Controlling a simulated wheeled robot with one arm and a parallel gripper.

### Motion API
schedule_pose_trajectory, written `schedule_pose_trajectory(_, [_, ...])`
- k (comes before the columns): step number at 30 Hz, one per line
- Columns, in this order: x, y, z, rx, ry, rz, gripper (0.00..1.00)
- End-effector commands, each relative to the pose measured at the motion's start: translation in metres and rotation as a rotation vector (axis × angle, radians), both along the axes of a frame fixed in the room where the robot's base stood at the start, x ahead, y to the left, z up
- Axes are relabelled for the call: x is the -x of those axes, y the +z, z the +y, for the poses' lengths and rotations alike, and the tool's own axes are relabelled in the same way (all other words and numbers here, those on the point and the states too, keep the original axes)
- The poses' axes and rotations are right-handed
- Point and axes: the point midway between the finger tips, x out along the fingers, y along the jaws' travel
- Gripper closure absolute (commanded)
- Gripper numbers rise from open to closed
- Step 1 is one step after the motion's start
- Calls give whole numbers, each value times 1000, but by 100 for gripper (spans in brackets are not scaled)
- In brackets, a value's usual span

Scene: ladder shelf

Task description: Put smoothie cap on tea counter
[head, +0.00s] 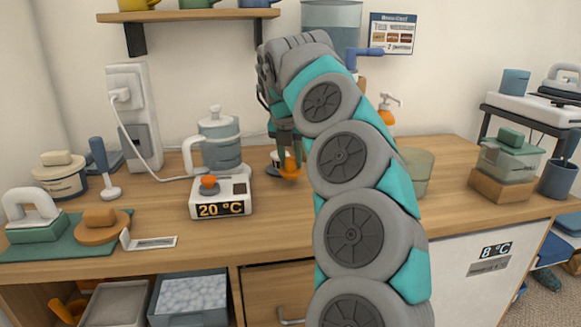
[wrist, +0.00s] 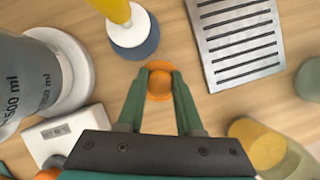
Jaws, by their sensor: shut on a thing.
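The smoothie cap looks like an orange disc with a round knob (head: 290,170). It also shows in the wrist view as an orange cap (wrist: 160,82) between the fingertips. My gripper (head: 287,148) points down over the wooden tea counter (head: 265,222) and is shut on the cap's knob. In the wrist view my gripper (wrist: 159,90) has a finger on each side of the knob. The cap is low over the counter top; I cannot tell whether it touches the wood. My arm hides part of the counter behind it.
A kettle-like jug (head: 220,145) and a white 20 °C device (head: 221,196) stand left of the cap. In the wrist view, a slotted metal tray (wrist: 238,42) lies right of it and a white-and-blue base (wrist: 133,36) stands beyond. The counter's front middle is clear.

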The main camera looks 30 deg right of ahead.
Motion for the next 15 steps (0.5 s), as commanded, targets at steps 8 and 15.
schedule_pose_trajectory(8, [1, -21, 0, -1, 1, 3, 100])
schedule_pose_trajectory(15, [1, -21, 1, 0, 1, 2, 100])
